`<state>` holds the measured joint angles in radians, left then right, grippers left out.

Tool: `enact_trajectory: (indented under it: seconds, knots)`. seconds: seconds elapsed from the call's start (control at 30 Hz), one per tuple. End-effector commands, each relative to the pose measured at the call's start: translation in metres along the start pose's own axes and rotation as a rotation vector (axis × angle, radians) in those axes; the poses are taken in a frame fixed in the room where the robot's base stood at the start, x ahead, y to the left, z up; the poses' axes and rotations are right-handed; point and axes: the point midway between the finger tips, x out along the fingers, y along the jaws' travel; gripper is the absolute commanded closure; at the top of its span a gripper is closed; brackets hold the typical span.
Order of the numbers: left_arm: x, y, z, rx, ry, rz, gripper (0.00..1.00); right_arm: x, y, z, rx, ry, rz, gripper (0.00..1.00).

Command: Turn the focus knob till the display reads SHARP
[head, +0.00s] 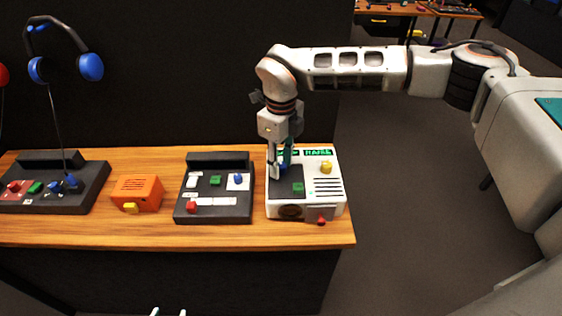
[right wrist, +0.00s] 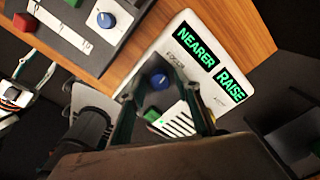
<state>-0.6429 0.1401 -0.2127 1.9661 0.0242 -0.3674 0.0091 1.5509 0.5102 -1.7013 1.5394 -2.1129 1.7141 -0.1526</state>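The white panel (head: 332,194) stands at the right end of the wooden bench. Its blue focus knob (right wrist: 159,82) has a label beside it that appears to read FOCUS. The green display (right wrist: 195,45) reads NEARER, and a second display (right wrist: 231,85) reads RAISE. My right gripper (head: 281,171) points down over the knob; in the right wrist view its fingers are apart, one on either side of the knob, with no clear contact. In the head view the fingers partly hide the knob. My left gripper (head: 168,312) shows only two separated fingertips at the bottom edge, away from the panel.
A green button (head: 298,188) and a yellow knob (head: 326,167) sit near the focus knob. A red knob (head: 321,222) is at the panel's front.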

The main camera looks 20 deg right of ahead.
Motion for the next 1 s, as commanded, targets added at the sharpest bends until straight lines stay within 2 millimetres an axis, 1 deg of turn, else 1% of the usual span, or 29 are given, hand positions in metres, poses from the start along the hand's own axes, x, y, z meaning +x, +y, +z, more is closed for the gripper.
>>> enact_trajectory:
  seconds: [0.03,0.1,0.27,0.37,0.6,0.73,0.83,1.0]
  knots:
    - [0.000,0.000,0.001,0.000,-0.001,0.000,0.60,0.000,0.000,0.000,0.000,0.000,0.000,0.84]
    - [-0.001,0.000,0.001,0.000,-0.002,0.000,0.60,0.000,0.000,0.000,-0.001,0.000,0.000,1.00]
    - [-0.001,0.001,0.003,-0.001,-0.006,0.001,0.60,0.000,0.000,0.000,-0.005,0.000,0.000,1.00]
    - [-0.003,0.001,0.002,-0.001,-0.009,0.001,0.60,-0.002,0.000,0.000,-0.047,0.000,-0.001,1.00]
    - [-0.010,-0.001,-0.008,0.000,-0.009,0.001,0.60,-0.003,0.000,0.000,-0.289,0.001,0.000,1.00]
    - [-0.011,-0.002,-0.011,0.000,-0.007,0.001,0.60,-0.002,0.000,0.000,-0.383,0.000,-0.001,1.00]
    - [-0.012,-0.002,-0.013,0.000,-0.005,0.000,0.60,-0.001,0.000,0.000,-0.416,0.000,0.000,1.00]
    - [-0.012,-0.002,-0.013,0.000,-0.004,0.000,0.60,-0.001,0.000,0.000,-0.422,0.000,0.000,1.00]
